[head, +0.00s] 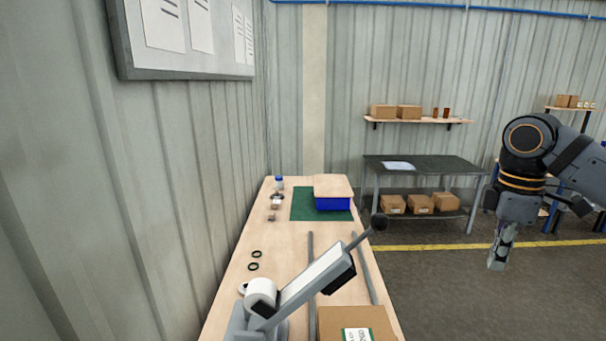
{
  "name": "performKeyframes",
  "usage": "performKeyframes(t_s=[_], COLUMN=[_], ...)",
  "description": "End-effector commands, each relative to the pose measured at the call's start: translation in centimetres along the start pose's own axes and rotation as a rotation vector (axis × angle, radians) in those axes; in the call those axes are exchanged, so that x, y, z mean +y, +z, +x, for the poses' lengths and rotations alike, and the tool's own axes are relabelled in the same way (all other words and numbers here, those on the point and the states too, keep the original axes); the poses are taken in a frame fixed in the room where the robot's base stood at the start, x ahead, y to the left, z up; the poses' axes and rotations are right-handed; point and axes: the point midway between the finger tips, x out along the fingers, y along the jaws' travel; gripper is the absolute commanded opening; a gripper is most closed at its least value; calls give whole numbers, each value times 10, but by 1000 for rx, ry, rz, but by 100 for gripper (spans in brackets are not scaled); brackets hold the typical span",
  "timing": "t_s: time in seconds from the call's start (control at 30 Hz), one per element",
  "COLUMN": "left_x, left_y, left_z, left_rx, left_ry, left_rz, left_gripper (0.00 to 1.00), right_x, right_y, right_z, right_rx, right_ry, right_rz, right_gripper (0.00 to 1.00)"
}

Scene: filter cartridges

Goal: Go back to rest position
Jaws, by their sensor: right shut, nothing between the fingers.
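My right gripper (501,248) hangs pointing down at the right of the head view, over the open floor and well clear of the workbench. It is shut and empty. My left gripper does not show in the head view. The wooden workbench (240,268) carries a green mat (303,208) with a blue bin (334,204) that has a light wooden board (332,186) on top. Small parts (275,203) and a blue-capped jar (279,184) stand beside the mat.
A grey and white lever device (308,283) rises from the near bench, with a cardboard box (372,321) beside it. Two grey rails (311,256) run along the bench. A dark table (425,168) with boxes on its lower shelf stands behind. The floor (440,290) right of the bench is clear.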

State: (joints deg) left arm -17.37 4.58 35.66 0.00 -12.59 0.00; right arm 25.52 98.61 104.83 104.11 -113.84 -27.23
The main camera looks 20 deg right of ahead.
Motion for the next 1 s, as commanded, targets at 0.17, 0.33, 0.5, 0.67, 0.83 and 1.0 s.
performKeyframes(t_s=[0.17, 0.33, 0.5, 0.67, 0.83, 1.0], left_x=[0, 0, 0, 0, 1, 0], left_y=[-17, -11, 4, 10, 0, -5], left_z=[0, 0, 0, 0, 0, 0], left_rx=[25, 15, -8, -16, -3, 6], left_ry=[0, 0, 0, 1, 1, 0], left_rz=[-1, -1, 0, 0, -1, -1], left_gripper=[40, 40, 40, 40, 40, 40], right_x=[5, 3, -21, -87, -144, -175], right_y=[-19, -44, -80, -122, -143, -144], right_z=[48, 111, 200, 299, 343, 355], right_rx=[-21, -33, -9, 98, 210, 270], right_ry=[0, 10, 25, 51, 87, 121], right_rz=[-13, -22, -21, 57, 231, 406], right_gripper=[0, 0, 0, 0, 0, 0])
